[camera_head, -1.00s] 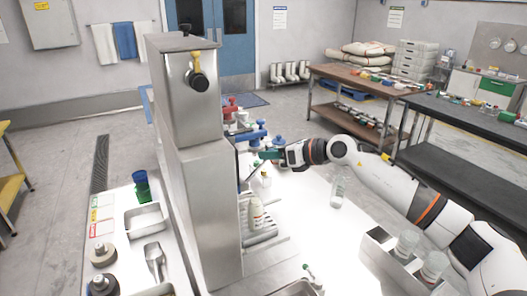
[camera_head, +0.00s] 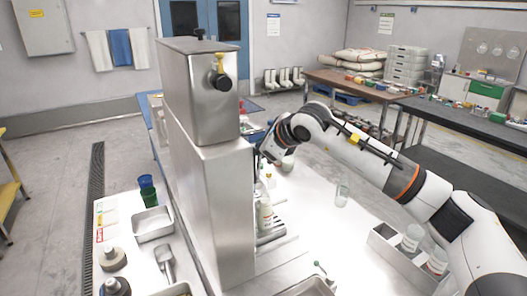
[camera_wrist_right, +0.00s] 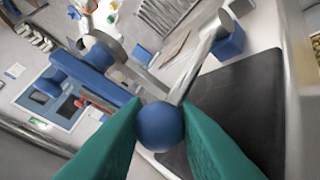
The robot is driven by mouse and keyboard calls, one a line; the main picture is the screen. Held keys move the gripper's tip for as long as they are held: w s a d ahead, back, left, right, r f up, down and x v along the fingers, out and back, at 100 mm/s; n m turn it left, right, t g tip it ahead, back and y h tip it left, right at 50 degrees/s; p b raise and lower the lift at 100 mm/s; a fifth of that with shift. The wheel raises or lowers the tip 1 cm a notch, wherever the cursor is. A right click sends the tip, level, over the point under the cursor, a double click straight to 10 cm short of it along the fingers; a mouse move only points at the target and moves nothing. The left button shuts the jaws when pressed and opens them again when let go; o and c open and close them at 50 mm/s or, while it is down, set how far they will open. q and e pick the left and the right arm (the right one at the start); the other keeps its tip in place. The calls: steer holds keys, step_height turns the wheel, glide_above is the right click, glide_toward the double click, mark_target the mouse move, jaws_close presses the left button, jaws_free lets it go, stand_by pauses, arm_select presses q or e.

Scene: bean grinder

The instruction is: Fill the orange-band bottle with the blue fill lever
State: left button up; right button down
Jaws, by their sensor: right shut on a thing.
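My right gripper (camera_wrist_right: 162,112) has its two green fingers closed on a blue ball knob (camera_wrist_right: 160,130) at the end of a metal lever, in the right wrist view. In the head view my right wrist (camera_head: 282,138) is beside the tall steel machine (camera_head: 215,190), and the fingers and knob are mostly hidden. A pale bottle (camera_head: 264,214) with a small reddish label stands upright on the slotted tray in front of the machine. I cannot make out an orange band on it. My left gripper is not in view.
A clear bottle (camera_head: 342,193) stands on the white table.

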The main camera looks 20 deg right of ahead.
steer(key=shift+a+f, duration=0.2)
stand_by(0.4)
